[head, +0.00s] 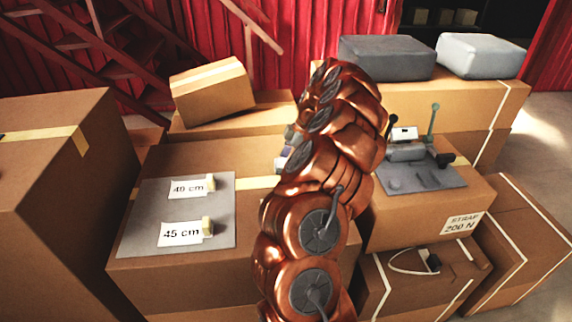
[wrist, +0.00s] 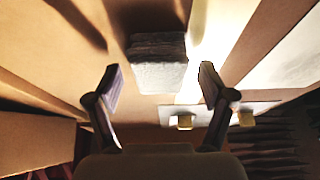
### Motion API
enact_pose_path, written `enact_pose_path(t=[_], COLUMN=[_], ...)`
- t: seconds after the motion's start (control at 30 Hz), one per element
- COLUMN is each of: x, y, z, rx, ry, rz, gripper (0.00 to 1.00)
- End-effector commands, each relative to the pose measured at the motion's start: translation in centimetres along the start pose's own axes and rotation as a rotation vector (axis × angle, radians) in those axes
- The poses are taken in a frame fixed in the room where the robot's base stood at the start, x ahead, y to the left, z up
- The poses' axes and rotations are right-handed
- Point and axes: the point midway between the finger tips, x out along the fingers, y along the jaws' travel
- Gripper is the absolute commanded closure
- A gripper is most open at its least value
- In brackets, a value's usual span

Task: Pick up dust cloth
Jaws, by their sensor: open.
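A folded pale cloth (wrist: 158,72), with a whitish face and darker layers above it, shows in the upper middle of the wrist view; I take it for the dust cloth. My gripper (wrist: 160,78) is open, with one finger on each side of the cloth in the picture. The cloth appears between the fingertips and a little beyond them. I cannot tell whether either finger touches it.
A grey mat (head: 150,225) with "48 cm" and "45 cm" labels and small blocks lies on a carton left of my arm. A grey device (head: 408,150) stands on the right carton. Two grey cushions (head: 385,58) (head: 482,55) lie behind. A tall carton (head: 50,200) stands at left.

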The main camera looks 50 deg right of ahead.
Motion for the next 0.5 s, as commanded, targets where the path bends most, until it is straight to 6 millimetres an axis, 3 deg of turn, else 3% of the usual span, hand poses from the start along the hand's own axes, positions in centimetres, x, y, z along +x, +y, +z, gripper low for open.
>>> enact_pose_path(t=[0.2,0.5], x=[0.02,0.0], y=[0.06,0.07], z=[0.03,0.04], rx=[0.001,0.001], ry=[0.0,0.0], rz=[0.002,0.003], gripper=[0.2,0.51])
